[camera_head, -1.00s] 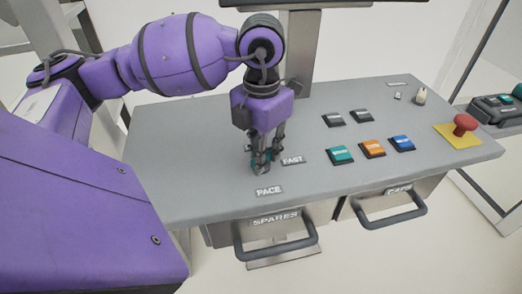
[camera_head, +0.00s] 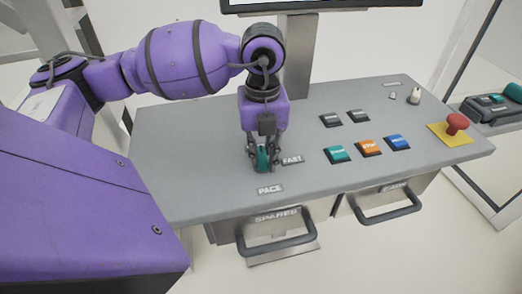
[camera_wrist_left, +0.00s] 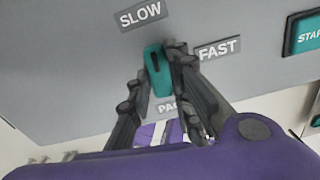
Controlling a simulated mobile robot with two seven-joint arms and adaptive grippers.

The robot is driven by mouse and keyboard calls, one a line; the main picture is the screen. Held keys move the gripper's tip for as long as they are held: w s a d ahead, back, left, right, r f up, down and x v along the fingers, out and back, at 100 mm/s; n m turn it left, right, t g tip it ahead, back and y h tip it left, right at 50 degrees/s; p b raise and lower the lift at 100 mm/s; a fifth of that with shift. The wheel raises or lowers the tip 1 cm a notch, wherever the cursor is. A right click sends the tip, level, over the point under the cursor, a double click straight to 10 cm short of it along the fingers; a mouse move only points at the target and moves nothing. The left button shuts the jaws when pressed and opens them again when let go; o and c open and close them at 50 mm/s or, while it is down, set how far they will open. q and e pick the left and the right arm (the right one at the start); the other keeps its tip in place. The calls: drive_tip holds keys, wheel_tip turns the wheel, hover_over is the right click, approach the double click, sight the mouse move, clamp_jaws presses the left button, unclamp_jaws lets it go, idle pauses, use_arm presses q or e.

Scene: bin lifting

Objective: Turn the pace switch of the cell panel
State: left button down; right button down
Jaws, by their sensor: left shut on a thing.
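The pace switch is a teal knob (camera_head: 262,158) standing on the grey cell panel (camera_head: 190,150), behind the PACE label (camera_head: 270,189). My left gripper (camera_head: 263,163) points down and is shut on the knob. In the left wrist view the knob (camera_wrist_left: 156,72) sits between the two dark fingers; its dark mark points roughly toward the SLOW label (camera_wrist_left: 140,14). The FAST label (camera_wrist_left: 219,48) is to the right, and the PACE label (camera_wrist_left: 168,106) is partly hidden by the fingers. In the head view, the gripper hides SLOW. My right gripper is out of view.
Right of the knob are teal (camera_head: 338,154), orange (camera_head: 369,147) and blue (camera_head: 397,142) buttons and a red stop button (camera_head: 456,123) on yellow. A monitor post (camera_head: 299,60) stands behind. The SPARES drawer (camera_head: 275,231) is below the panel's front edge.

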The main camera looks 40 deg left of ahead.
sight(262, 155)
use_arm(q)
drive_tip(key=shift+n, duration=0.6)
drive_tip(key=c, duration=1.6)
unclamp_jaws()
drive_tip(key=shift+r, duration=0.2)
wheel_tip(262, 155, up, 12)
drive_tip(key=shift+f, duration=0.2)
